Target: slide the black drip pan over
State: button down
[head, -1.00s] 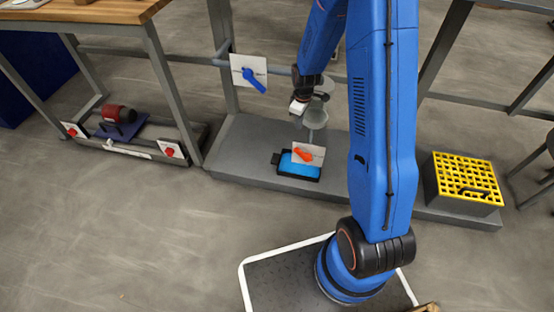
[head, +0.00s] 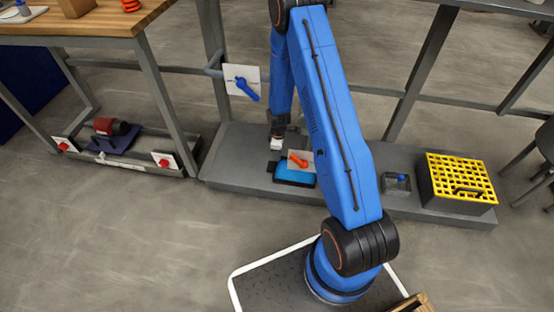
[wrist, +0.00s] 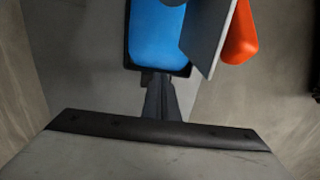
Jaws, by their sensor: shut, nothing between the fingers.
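The black drip pan (head: 292,184) lies on the grey plinth with bright blue in it and a short dark tab at its left end. Its near part shows at the top of the wrist view (wrist: 127,52). A pale plate with an orange lever (head: 298,160) stands over the pan and hides part of it. My gripper (head: 276,151) is low beside the pan's tab end, shut and empty. In the wrist view my gripper (wrist: 158,82) points at the pan's tab end. I cannot tell whether the fingertips touch it.
A grey plinth (head: 235,150) runs under the pan, with bare room to the left. A plate with a blue lever (head: 241,80) hangs above left.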

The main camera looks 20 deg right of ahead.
send_over(278, 172)
jog(key=shift+f, duration=4.4)
jog(key=w+a, duration=0.5)
jog(key=a, duration=0.3)
jog(key=w+a, duration=0.6)
jog(key=a, duration=0.2)
jog(key=w+a, duration=0.5)
jog(key=a, duration=0.4)
jog(key=shift+w, duration=0.4)
jog(key=shift+r, duration=0.15)
notch_tip(278, 172, up, 10)
jog(key=shift+s, duration=0.1)
